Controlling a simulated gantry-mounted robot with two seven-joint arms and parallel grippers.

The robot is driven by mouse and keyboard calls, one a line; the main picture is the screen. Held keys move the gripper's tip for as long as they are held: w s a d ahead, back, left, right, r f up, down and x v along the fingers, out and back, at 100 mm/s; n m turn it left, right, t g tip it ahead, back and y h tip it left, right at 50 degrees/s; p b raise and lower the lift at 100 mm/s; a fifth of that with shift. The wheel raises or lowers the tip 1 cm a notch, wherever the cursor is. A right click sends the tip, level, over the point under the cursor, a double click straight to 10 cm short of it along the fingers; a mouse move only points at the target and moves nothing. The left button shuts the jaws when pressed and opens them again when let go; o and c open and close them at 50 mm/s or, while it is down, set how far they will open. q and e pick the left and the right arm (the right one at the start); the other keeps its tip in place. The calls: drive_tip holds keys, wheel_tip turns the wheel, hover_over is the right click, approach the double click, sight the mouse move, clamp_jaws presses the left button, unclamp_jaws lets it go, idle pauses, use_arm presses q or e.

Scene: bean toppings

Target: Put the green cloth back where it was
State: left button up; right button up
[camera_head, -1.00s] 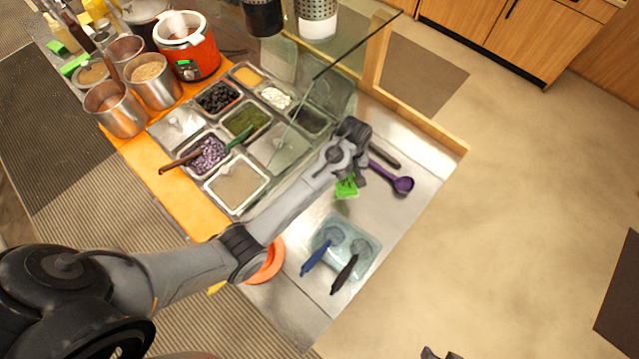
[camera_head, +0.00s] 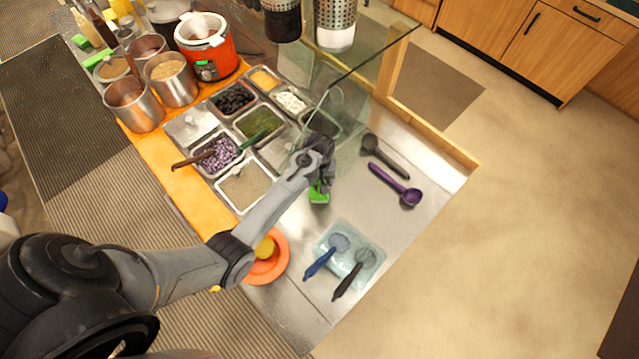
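The green cloth (camera_head: 318,196) hangs under my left gripper (camera_head: 320,184), over the bare metal counter right of the food pans. My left arm reaches in from the lower left. The gripper's fingers are small and partly hidden by the wrist, but the cloth moves with them, so they appear shut on it. Other green pieces lie at the upper left, one by the metal pots (camera_head: 97,58) and one farther back (camera_head: 80,41). I cannot tell whether these are cloths. My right gripper is not in view.
A purple scoop (camera_head: 398,186) and a dark scoop (camera_head: 385,155) lie right of the gripper. A pale tray (camera_head: 375,255) with blue and black scoops and an orange plate (camera_head: 281,262) are nearer. Several metal pots (camera_head: 134,108) stand left.

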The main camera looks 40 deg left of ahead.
sight(320, 182)
use_arm(q)
drive_tip(key=shift+f, duration=1.55)
drive_tip(key=shift+f, duration=0.15)
drive_tip(key=o, duration=0.9)
drive_tip(key=shift+o, duration=0.2)
